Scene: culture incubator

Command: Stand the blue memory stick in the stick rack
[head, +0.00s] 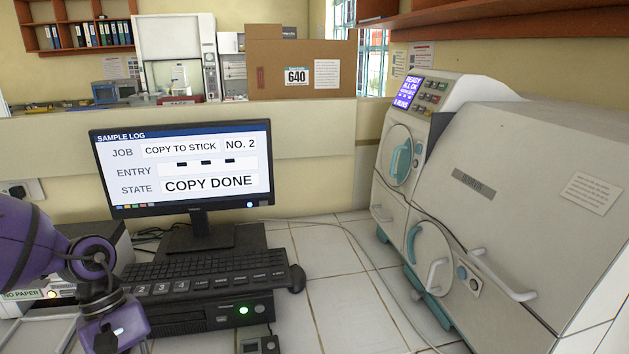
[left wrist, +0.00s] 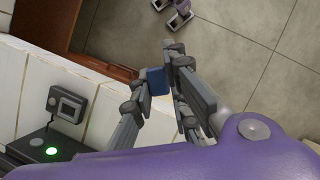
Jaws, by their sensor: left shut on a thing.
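The blue memory stick (left wrist: 157,80) shows as a small blue block between the fingertips of my left gripper (left wrist: 160,82) in the left wrist view. The gripper is shut on it, beside the counter's edge. In the head view my left wrist is at the lower left, and the fingers and the stick cannot be made out. A small grey device with a square top (left wrist: 68,105) stands on the counter; I cannot tell whether it is the stick rack. Small purple and grey parts at the wrist view's top may be my right gripper; their state is unclear.
A large cream machine (head: 500,190) stands at right. White tiles (head: 335,275) between are mostly clear, with a cable crossing.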

